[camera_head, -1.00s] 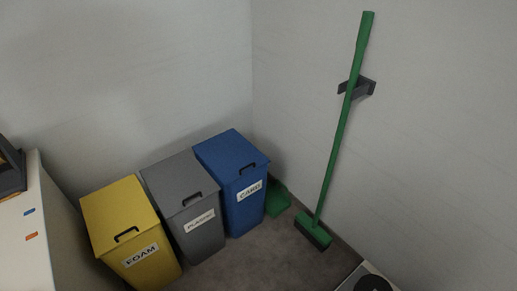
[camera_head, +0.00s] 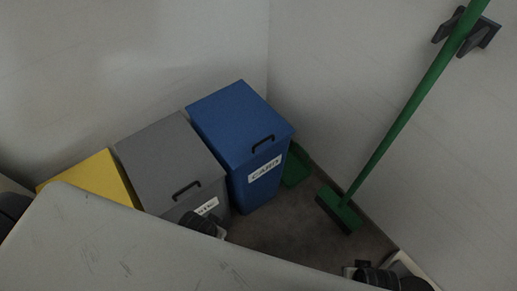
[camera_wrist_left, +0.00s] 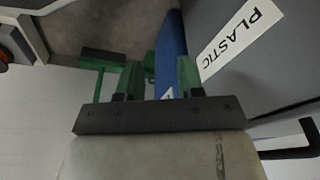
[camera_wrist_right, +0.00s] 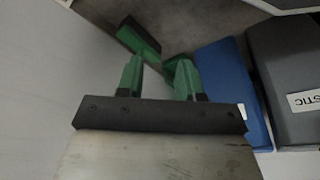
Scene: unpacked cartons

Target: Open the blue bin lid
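The blue bin (camera_head: 208,122) stands in the corner with its lid down and a black handle (camera_head: 263,143) at the lid's front edge. Its front label reads "CARD". The bin also shows in the right wrist view (camera_wrist_right: 222,75) and partly in the left wrist view (camera_wrist_left: 171,45). My left gripper (camera_wrist_left: 158,66) is open and empty; the blue bin shows beyond its fingers. My right gripper (camera_wrist_right: 158,61) is open and empty, with the blue bin to the right of its fingers. Neither gripper touches the lid. Both gripper tips are hard to make out in the head view.
The grey "PLASTIC" bin (camera_head: 165,155) stands beside the blue bin on the left, then the yellow bin (camera_head: 92,178). A green dustpan (camera_head: 296,168) and a green broom (camera_head: 410,105) are to the right. Free floor (camera_head: 275,225) lies in front of the blue bin.

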